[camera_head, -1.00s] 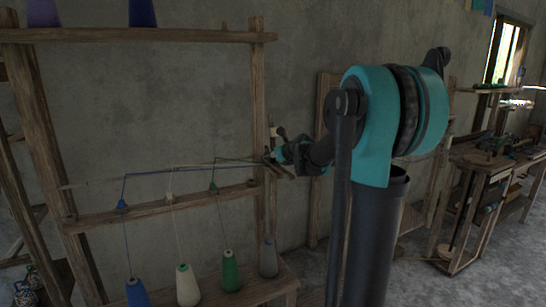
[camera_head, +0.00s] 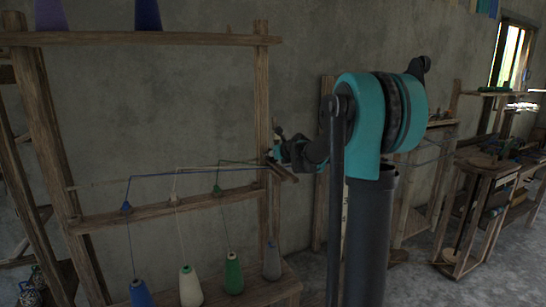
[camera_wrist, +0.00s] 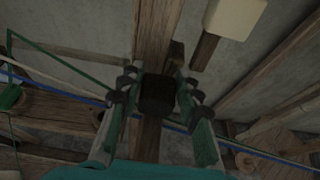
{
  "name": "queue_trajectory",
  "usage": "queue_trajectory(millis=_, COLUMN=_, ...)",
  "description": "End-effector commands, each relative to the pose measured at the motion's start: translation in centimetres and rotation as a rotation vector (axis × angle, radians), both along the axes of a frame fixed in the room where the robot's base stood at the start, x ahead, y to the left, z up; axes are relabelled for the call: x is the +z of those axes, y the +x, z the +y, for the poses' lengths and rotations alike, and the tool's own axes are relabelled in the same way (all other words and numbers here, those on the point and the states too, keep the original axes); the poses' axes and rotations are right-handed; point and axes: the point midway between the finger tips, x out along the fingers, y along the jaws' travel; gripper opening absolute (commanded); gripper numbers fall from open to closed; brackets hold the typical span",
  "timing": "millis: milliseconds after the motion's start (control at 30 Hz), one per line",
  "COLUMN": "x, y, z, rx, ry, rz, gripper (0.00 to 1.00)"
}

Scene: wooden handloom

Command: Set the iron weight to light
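A dark, blocky piece (camera_wrist: 158,93), which may be the iron weight, sits in the centre of the wrist view, in front of a wooden bar. My gripper (camera_wrist: 160,82) has one finger on each side of it. The fingers are spread about as wide as the block. I cannot tell whether they touch it. In the head view my gripper (camera_head: 273,156) is small, beside the upright post at the right end of the thread rack. The block cannot be made out there. No light or heavy marking is readable.
A wooden rack (camera_head: 150,38) carries threads from blue (camera_head: 141,295), cream (camera_head: 190,287), green (camera_head: 234,275) and grey (camera_head: 271,262) cones. A pale block (camera_wrist: 235,17) is at the top right of the wrist view. A wooden workbench (camera_head: 480,160) stands at right.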

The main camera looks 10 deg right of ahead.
Motion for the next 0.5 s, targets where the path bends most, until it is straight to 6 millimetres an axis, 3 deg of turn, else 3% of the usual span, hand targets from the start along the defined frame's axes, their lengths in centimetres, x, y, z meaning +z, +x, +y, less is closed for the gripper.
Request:
queue_trajectory(millis=33, x=0.03, y=0.1, z=0.02, rx=0.0, ry=0.0, rz=0.0, gripper=0.4)
queue_trajectory(millis=133, x=0.0, y=0.05, z=0.02, rx=0.0, ry=-0.001, rz=0.0, gripper=0.53)
queue_trajectory(millis=500, x=0.09, y=-0.3, z=-0.11, rx=0.0, ry=-0.001, rz=0.001, gripper=0.53)
